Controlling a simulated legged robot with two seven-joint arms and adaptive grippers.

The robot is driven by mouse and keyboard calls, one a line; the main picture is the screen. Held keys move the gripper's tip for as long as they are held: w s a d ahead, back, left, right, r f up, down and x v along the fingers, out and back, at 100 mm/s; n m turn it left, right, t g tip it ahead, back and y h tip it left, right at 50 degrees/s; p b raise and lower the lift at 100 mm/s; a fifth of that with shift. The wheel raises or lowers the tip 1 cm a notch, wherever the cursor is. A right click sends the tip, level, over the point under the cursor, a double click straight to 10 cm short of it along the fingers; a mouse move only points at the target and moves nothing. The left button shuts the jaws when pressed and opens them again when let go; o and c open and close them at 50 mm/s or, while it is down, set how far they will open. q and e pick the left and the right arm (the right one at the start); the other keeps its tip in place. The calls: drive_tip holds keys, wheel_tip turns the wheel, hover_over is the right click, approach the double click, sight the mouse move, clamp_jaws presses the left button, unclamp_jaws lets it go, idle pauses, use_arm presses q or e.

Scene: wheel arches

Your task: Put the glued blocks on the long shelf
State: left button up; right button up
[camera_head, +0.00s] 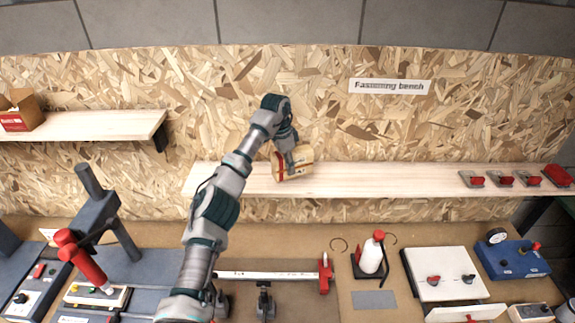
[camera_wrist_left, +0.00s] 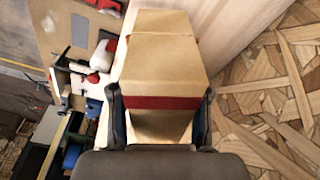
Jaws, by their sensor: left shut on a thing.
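The glued blocks (camera_head: 298,160) are a pale wooden piece with a dark red band, held at the long shelf (camera_head: 400,180). My left gripper (camera_head: 288,158) is shut on them, its arm reaching up from the bottom of the head view. In the left wrist view the glued blocks (camera_wrist_left: 165,50) fill the space between the two fingers of the left gripper (camera_wrist_left: 160,118). The pale shelf board (camera_wrist_left: 232,45) runs close beside them. I cannot tell whether the blocks touch the shelf. My right gripper is not in view.
Several red-and-grey clamps (camera_head: 503,179) and a red box (camera_head: 558,175) occupy the shelf's right end; its middle is clear. A short shelf (camera_head: 100,126) with a carton (camera_head: 22,110) is at left. Below are a bar clamp (camera_head: 275,275), a glue bottle (camera_head: 371,255) and a white board (camera_head: 443,272).

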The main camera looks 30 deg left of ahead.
use_arm(q)
drive_tip(key=shift+w+a, duration=0.25)
drive_tip(key=shift+w, duration=0.1)
drive_tip(key=f, duration=0.1)
drive_tip(key=d+f+p, duration=0.1)
drive_tip(key=f, duration=0.1)
drive_tip(key=shift+f, duration=0.2)
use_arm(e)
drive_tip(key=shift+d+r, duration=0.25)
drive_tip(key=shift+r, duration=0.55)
use_arm(q)
drive_tip(key=shift+a+f, duration=0.1)
drive_tip(key=shift+a, duration=0.05)
drive_tip(key=o, duration=1)
drive_tip(key=shift+a, duration=0.1)
drive_tip(key=shift+o, duration=1)
drive_tip(key=shift+a, duration=0.15)
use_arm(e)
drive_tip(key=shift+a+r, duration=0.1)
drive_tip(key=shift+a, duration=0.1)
